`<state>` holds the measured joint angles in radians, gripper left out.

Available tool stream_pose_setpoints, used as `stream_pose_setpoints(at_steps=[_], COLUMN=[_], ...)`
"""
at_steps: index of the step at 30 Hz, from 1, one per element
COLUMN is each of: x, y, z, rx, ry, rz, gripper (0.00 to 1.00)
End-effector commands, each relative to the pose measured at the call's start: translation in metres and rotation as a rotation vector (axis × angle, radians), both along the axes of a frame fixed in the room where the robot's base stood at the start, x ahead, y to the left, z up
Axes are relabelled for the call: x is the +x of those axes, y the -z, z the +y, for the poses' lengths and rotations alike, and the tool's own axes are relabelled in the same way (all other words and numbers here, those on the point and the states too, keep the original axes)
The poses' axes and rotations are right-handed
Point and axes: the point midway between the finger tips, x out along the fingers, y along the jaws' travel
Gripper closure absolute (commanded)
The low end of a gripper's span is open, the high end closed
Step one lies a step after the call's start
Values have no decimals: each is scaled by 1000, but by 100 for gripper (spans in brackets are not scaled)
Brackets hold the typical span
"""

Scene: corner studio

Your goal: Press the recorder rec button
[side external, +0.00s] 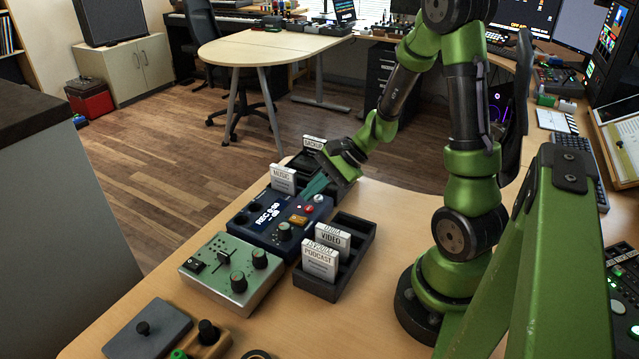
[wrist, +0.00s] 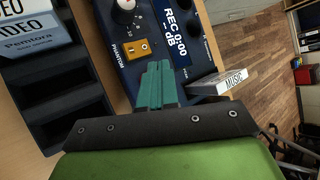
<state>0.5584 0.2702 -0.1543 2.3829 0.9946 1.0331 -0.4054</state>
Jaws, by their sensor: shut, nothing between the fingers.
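The recorder (side external: 265,219) is a dark blue box on the table with a lit screen reading REC 0:00. It also shows in the wrist view (wrist: 150,15), with its screen (wrist: 178,30), an orange PHANTOM switch (wrist: 138,48) and a light knob (wrist: 124,4). No labelled rec button is readable.
A green mixer box (side external: 231,275) stands nearer the camera. A black card rack (side external: 352,262) with VIDEO and PODCAST cards is to the right of the recorder. A MUSIC card (side external: 283,179) and BACKUP card (side external: 314,143) stand behind. A grey pad (side external: 147,332) lies in front.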

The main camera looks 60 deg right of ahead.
Motion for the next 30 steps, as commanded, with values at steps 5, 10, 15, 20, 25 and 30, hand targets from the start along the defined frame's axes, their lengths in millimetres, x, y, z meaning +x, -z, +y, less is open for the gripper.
stream_pose_setpoints(at_steps=[5,10,15,20,25,30], x=[0,1,0,0,0,0], y=[-19,-36,-47,-48,-48,-48], z=[0,0,0,0,0,0], rx=[-2,-3,-1,0,0,0], ry=[-1,-1,1,1,1,1], rz=[-3,-4,-1,1,1,1], gripper=[100,100,100,100,100,100])
